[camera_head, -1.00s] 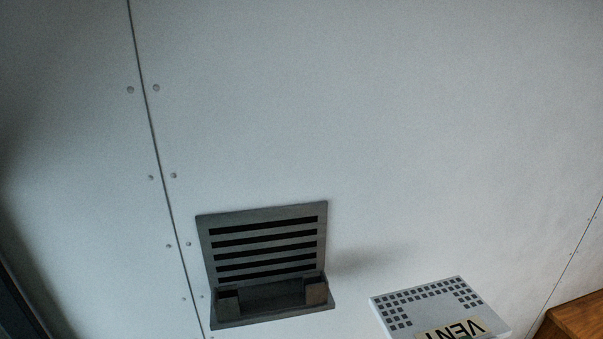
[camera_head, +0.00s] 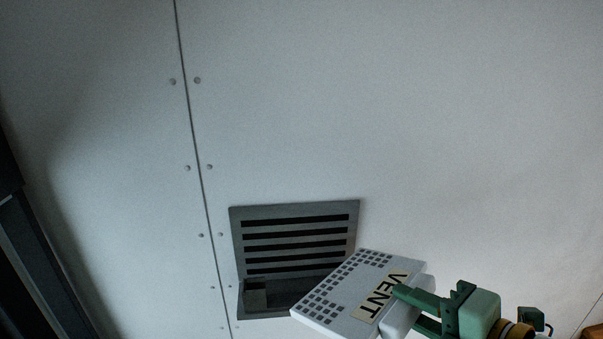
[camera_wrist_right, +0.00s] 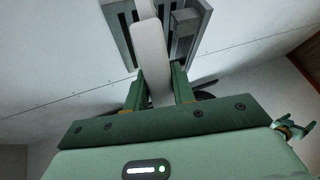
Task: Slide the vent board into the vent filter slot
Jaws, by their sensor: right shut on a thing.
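The white vent board (camera_head: 335,299) has a grid of dark square holes and a label reading VENT. My right gripper (camera_head: 400,301) is shut on its right end and holds it tilted, in front of the lower right of the slot in the head view. The vent filter slot (camera_head: 240,238) is a dark grey louvred frame on the wall with a ledge at its bottom; the board hides the ledge's right part. In the right wrist view the board (camera_wrist_right: 151,60) shows nearly edge-on between the fingers, with the slot (camera_wrist_right: 186,45) behind it.
The white wall panel (camera_head: 420,120) is flat and clear above and right of the slot. A seam with rivets runs left of the slot. A dark frame (camera_head: 40,250) stands at the left edge. Brown wood (camera_head: 594,330) shows at the lower right corner.

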